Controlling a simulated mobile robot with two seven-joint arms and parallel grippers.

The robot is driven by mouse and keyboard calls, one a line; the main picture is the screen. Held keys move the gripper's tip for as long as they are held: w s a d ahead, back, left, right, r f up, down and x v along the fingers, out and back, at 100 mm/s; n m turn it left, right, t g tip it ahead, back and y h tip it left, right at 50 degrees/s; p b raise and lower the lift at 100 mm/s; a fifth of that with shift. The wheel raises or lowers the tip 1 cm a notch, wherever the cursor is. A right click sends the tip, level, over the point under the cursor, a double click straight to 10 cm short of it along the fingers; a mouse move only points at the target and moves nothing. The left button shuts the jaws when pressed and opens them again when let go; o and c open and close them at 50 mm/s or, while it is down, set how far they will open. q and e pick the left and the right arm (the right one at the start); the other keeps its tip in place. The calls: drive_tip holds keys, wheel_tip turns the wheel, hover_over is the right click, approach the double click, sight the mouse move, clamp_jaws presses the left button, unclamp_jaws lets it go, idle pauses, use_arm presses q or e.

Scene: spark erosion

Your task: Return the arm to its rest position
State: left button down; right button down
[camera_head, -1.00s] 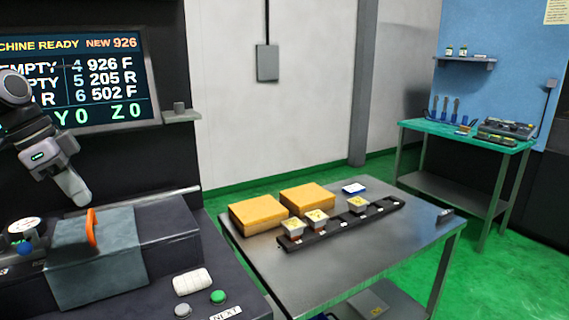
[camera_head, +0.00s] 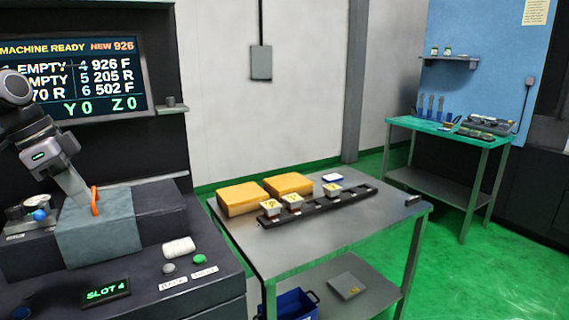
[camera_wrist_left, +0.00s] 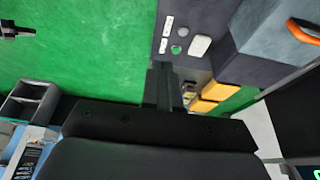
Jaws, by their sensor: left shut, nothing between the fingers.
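My left arm comes in from the left in the head view. Its gripper (camera_head: 80,196) points down and to the right, its tip overlapping the orange handle (camera_head: 95,202) in the picture. In the left wrist view the closed fingers (camera_wrist_left: 161,84) hold nothing, and the orange handle (camera_wrist_left: 303,33) lies well to their right, apart from them. The handle sits at the grey-blue block (camera_head: 110,238) on the machine. No right gripper can be made out.
The dark machine has a screen (camera_head: 70,75), a green button (camera_head: 199,258) and a "SLOT 4" display (camera_head: 106,291). A metal table (camera_head: 330,235) holds two yellow blocks (camera_head: 240,198) and a dark rack (camera_head: 330,206) with several electrodes. A green-topped bench (camera_head: 450,135) stands behind. Green floor lies between.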

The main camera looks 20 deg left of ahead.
use_arm(q)
drive_tip(key=w+d+f+m+t+h, duration=0.1)
drive_tip(key=d+f+t+h, duration=0.1)
drive_tip(key=d+f, duration=0.5)
drive_tip(key=d+f+t+h, duration=0.2)
drive_tip(key=d+f+t, duration=0.1)
drive_tip(key=f, duration=0.8)
drive_tip(key=w+d+f+m+t+h, duration=0.1)
drive_tip(key=d+f+t+h, duration=0.15)
drive_tip(key=d+f, duration=0.45)
drive_tip(key=s+d+f+n+y, duration=0.3)
drive_tip(key=s+d+f, duration=0.3)
drive_tip(key=d+f, duration=0.2)
drive_tip(key=s+d+f+n+y, duration=0.4)
drive_tip(key=s+d+f, duration=0.3)
drive_tip(key=f, duration=0.3)
drive_tip(key=shift+d+f, duration=0.25)
drive_tip(key=shift+d, duration=0.3)
drive_tip(key=shift+w+g, duration=0.1)
drive_tip(key=shift+g, duration=0.15)
